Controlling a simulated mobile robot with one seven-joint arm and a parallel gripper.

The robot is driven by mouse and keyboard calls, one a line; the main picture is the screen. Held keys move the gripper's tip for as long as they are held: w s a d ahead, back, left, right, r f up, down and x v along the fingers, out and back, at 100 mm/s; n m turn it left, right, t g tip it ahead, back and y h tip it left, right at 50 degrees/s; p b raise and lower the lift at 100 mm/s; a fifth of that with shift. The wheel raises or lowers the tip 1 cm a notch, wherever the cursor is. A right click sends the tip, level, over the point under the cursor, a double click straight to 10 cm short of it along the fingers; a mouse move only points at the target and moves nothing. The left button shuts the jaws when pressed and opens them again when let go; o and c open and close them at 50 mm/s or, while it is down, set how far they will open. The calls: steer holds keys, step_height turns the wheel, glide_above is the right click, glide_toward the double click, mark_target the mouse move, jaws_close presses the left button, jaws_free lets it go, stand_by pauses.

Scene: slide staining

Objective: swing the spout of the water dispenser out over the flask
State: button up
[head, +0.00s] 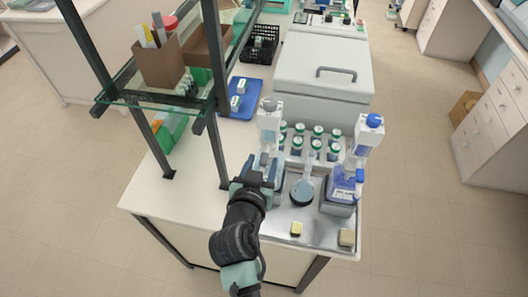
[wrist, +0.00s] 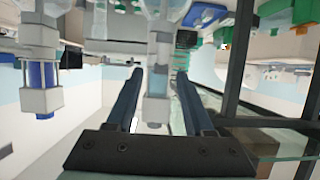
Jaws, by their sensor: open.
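Two bottle-top dispensers stand on the metal tray. The left one (head: 269,122) has a grey cap; the right one (head: 368,137) has a blue cap and a labelled bottle (head: 345,182). I cannot tell by label which holds water. A clear flask (head: 303,190) stands between them. My gripper (head: 266,166) is open at the left dispenser, its fingers hiding that bottle's lower part. In the wrist view, my gripper (wrist: 160,75) has the pale dispenser body (wrist: 158,85) between its spread fingers, with gaps visible. The blue-banded dispenser (wrist: 42,75) shows at left there. The spout's direction is unclear.
Several green-capped bottles (head: 317,143) stand behind the flask. A shelf post (head: 214,100) rises close to my gripper's left. Two small yellowish blocks (head: 296,229) (head: 346,238) lie at the tray's front. A large grey box (head: 318,80) stands behind. The bench's left front is clear.

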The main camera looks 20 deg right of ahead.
steer(key=shift+x, duration=1.5)
jaws_close()
stand_by(0.4)
